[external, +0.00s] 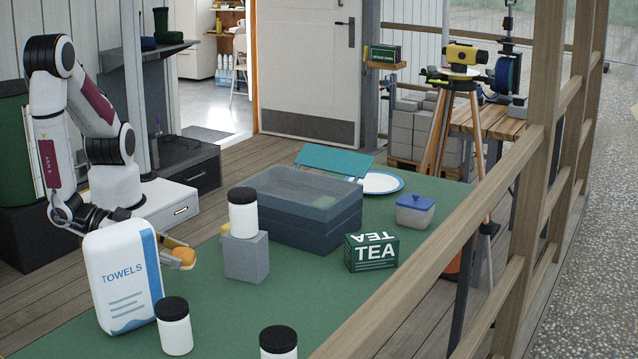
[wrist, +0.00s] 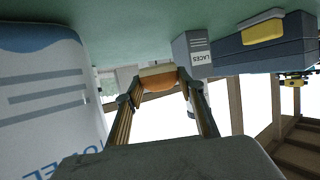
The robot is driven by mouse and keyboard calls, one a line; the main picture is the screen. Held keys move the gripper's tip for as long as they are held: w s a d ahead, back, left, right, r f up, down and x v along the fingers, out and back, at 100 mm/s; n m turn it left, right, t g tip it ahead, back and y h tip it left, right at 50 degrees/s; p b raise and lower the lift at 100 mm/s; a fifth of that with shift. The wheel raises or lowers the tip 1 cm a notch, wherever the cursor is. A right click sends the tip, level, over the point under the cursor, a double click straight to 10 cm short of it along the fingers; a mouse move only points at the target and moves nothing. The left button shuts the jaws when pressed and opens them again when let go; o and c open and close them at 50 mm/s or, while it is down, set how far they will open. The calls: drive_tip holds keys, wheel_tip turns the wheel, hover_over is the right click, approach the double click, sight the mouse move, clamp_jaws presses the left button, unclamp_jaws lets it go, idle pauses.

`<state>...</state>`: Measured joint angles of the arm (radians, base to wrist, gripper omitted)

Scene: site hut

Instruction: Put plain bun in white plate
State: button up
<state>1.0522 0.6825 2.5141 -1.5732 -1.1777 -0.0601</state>
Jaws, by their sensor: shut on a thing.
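The plain bun (external: 183,258) is orange-brown and is held just above the green table, between the towels pack and a grey box. My gripper (external: 178,250) is shut on it; the towels pack hides part of the wrist. In the wrist view the bun (wrist: 158,80) sits between the two fingertips (wrist: 158,88). The white plate (external: 384,183) has a blue rim and lies at the far side of the table, behind the dark blue crate, which hides its left part. The visible part of the plate is empty.
The towels pack (external: 122,278) stands close to my gripper. A grey box (external: 246,258) bears a white jar (external: 243,215). The dark blue crate (external: 300,212) blocks the straight way to the plate. A tea box (external: 372,253) and a blue-lidded tub (external: 414,212) stand right.

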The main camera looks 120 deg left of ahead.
wheel_tip(320, 180, up, 21)
idle(1.2)
drive_tip(key=shift+r, duration=0.1)
idle(0.7)
